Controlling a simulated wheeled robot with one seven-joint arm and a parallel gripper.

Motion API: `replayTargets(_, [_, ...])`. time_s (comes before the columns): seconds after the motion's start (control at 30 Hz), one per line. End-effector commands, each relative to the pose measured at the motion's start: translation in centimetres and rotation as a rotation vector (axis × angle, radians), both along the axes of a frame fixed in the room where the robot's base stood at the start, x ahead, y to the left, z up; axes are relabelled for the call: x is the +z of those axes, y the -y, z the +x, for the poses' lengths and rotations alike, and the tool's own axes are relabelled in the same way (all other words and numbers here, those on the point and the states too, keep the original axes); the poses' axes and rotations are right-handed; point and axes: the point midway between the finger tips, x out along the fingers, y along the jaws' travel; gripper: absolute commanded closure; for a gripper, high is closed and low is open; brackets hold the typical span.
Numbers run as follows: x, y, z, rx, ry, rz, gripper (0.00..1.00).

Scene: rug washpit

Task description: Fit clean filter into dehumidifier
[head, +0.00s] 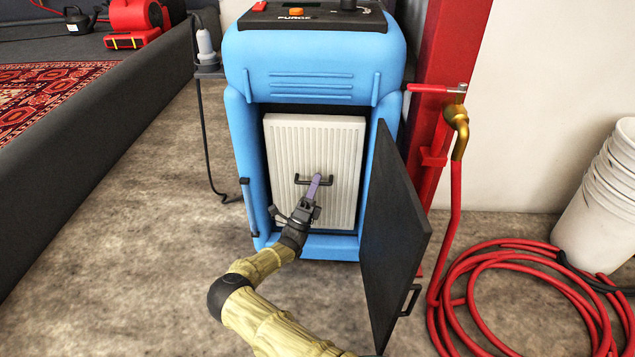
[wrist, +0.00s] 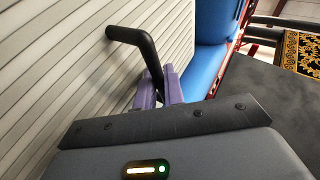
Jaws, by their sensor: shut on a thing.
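The blue dehumidifier (head: 312,85) stands upright with its dark front door (head: 392,245) swung open to the right. The clean filter (head: 315,150) is a white ribbed panel with a black bar handle, upright at the dehumidifier's front opening. Whether it is fully seated cannot be told. My gripper (head: 316,188) has purple fingers and is shut on the filter's black handle. In the wrist view the handle (wrist: 135,42) runs into the purple fingers (wrist: 160,88), in front of the ribbed filter face (wrist: 50,65). The fingers hide part of the handle.
A red hose (head: 470,290) lies coiled on the floor at right, below a brass tap (head: 457,125). White stacked buckets (head: 600,205) stand at the right edge. A dark-walled pit with a patterned rug (head: 45,95) is at left. The floor (head: 150,240) left of the dehumidifier is clear.

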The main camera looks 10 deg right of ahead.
Motion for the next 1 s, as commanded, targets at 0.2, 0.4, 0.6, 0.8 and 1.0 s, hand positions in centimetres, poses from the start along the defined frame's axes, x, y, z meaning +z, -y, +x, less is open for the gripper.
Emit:
replayTargets(0.2, [0.1, 0.0, 0.0, 0.000, 0.002, -0.001, 1.00])
replayTargets(0.4, [-0.3, 0.3, 0.0, -0.004, 0.002, -0.001, 1.00])
replayTargets(0.6, [-0.7, 0.4, 0.0, -0.006, 0.002, -0.001, 1.00])
replayTargets(0.8, [-1.1, 0.4, 0.0, -0.005, 0.003, -0.001, 1.00])
replayTargets(1.0, [-1.3, 0.3, 0.0, -0.004, 0.002, -0.001, 0.82])
